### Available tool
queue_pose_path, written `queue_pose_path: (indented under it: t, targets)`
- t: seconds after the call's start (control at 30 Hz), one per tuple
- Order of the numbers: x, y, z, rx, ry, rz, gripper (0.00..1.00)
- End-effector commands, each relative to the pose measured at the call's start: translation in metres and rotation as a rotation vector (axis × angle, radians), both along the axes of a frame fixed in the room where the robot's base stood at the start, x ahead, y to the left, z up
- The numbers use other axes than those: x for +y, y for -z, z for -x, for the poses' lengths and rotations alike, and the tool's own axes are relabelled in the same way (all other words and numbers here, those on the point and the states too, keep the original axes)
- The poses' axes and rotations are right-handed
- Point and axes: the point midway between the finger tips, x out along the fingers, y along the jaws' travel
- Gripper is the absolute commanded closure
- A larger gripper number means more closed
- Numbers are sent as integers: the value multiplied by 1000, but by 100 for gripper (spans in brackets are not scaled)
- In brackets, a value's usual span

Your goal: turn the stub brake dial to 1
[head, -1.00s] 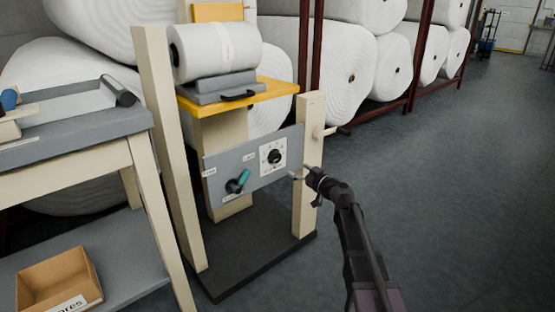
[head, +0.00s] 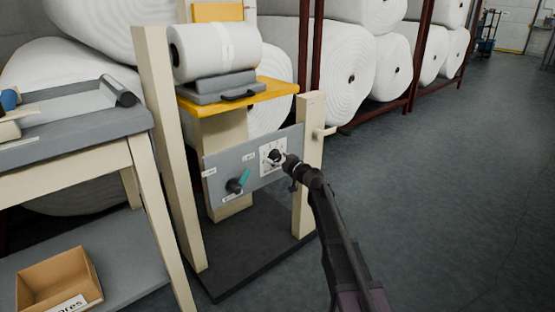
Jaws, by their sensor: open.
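The brake dial is a black knob (head: 274,156) on a white square plate (head: 265,149), set on the right part of the grey panel (head: 215,172). My gripper (head: 284,160) is open, at the front of the dial, and hides its lower right part. I cannot tell whether the fingers touch the knob. The dial's marks and pointer are too small and too covered to read.
A teal-handled lever (head: 241,180) sits on the panel left of the dial. A cream post (head: 309,150) with a peg stands right of it. A yellow shelf (head: 272,92) with a white roll (head: 215,48) is above. The floor at right is clear.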

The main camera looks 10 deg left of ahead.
Motion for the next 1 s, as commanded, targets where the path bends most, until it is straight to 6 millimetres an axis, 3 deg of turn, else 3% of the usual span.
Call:
queue_pose_path:
  t: [0.23, 0.27, 0.5, 0.53, 1.0]
  targets:
    - [0, 0, 0, 0, 0, 0, 7]
    - [0, 0, 0, 0, 0, 0, 13]
    - [0, 0, 0, 0, 0, 0, 85]
    - [0, 0, 0, 0, 0, 0, 90]
    - [0, 0, -1, 47, 0, -43, 90]
